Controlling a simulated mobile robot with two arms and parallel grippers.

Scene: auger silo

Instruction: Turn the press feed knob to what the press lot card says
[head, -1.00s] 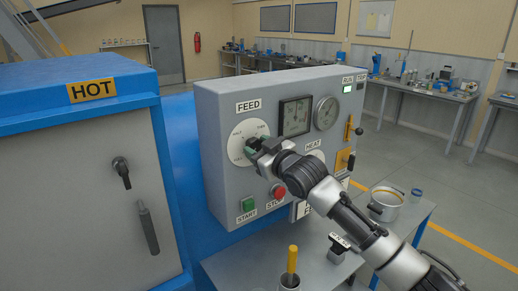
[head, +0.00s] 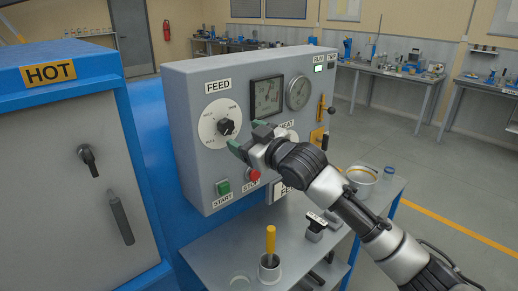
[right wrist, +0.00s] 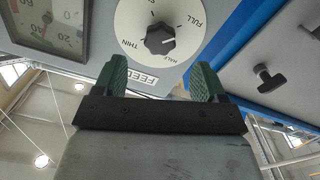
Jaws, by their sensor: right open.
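The feed knob (head: 226,127) is black, on a round white dial under the FEED label on the grey press panel (head: 184,95). It also shows in the right wrist view (right wrist: 160,40), upside down, with THIN, HALF and FULL readable and a fourth word cut off. Its pale mark seems to point between HALF and FULL. My right gripper (head: 246,138) is open and empty, just right of and in front of the knob, apart from it. Its green fingers show in the right wrist view (right wrist: 158,84). No readable lot card shows; a plate (head: 279,190) low on the panel is partly hidden by my arm.
A green START button (head: 223,187) and red STOP button (head: 253,176) sit below the dial. Two gauges are at the upper right. A blue cabinet marked HOT (head: 48,74) stands left. A small table (head: 215,262) below holds a yellow-handled tool in a cup and a pot.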

